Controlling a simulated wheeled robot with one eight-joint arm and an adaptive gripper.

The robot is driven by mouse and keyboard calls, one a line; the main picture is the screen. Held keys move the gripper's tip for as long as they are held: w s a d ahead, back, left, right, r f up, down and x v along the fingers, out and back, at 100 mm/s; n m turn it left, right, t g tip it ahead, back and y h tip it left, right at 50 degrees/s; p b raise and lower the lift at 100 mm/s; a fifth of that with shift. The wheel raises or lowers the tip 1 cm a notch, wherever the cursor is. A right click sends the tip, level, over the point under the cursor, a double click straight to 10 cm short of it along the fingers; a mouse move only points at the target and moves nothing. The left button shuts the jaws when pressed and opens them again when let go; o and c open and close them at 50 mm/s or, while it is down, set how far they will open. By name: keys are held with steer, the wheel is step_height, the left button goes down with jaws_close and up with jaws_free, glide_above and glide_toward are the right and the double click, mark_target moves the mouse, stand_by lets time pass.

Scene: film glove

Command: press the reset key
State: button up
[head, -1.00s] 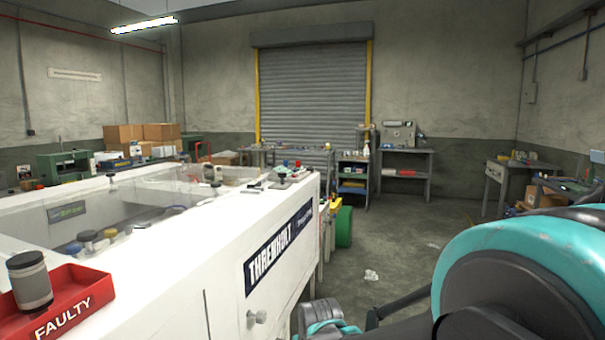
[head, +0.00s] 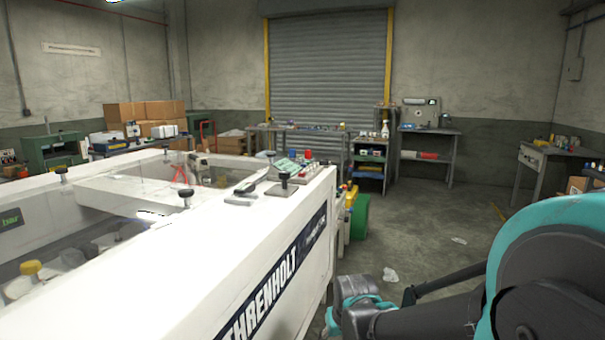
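A small control panel (head: 288,168) sits on the far end of the white machine's top. It carries a greenish face, a red knob (head: 308,154) and a blue knob (head: 293,156). The panel is too small for me to read any label, so I cannot tell which part is the reset key. My arm (head: 545,265), teal and dark grey, fills the lower right, beside the machine and apart from the panel. I cannot make out gripper fingers in this view.
The long white machine (head: 200,290) with a clear-topped bay fills the left. Black knobs (head: 186,198) stand up from its top. Open concrete floor (head: 440,230) lies to its right, with crumpled scraps. Workbenches (head: 430,145) stand near the roller door (head: 330,80).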

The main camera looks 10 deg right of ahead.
steer(key=shift+c, duration=0.3)
jaws_close()
steer(key=shift+s, duration=0.1)
stand_by(1.1)
